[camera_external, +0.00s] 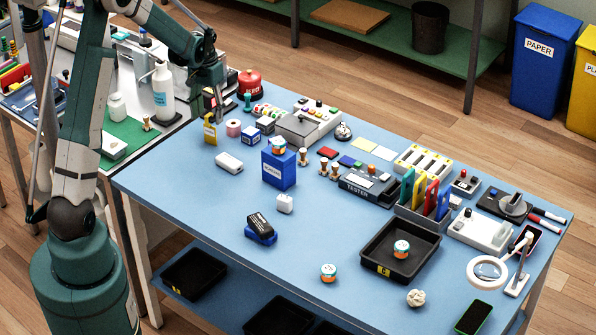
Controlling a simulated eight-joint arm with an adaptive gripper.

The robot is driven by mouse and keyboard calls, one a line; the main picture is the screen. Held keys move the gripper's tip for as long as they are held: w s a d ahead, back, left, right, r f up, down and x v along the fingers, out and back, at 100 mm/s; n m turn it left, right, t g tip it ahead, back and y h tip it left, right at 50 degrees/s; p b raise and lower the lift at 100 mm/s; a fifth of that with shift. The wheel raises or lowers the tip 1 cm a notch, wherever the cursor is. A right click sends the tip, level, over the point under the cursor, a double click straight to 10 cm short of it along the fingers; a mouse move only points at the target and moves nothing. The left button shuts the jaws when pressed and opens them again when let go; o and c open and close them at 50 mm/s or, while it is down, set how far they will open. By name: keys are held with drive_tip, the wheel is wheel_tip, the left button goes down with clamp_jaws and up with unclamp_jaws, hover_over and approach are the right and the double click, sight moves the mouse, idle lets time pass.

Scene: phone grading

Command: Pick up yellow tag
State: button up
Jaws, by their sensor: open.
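A yellow tag (210,132) stands roughly upright near the left back edge of the blue table. My gripper (214,108) is open, pointing down, just above and around the top of the tag. I cannot tell whether the fingers touch it. The fingertips are small and partly dark against the things behind them.
A pink tape roll (233,128), a blue-and-white box (250,135) and a white case (229,163) stand close to the tag. A red bell-shaped thing (249,83) is behind. The blue table (190,185) is clear at its left front.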

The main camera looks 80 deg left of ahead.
drive_tip(key=shift+f, duration=0.15)
drive_tip(key=shift+f, duration=1.15)
drive_tip(key=shift+f, duration=0.1)
hover_over(211, 144)
drive_tip(key=shift+a+f+b, duration=0.15)
drive_tip(key=shift+f+b, duration=0.2)
drive_tip(key=shift+f, duration=2.2)
drive_tip(key=c, duration=1.2)
drive_tip(key=shift+c, duration=0.2)
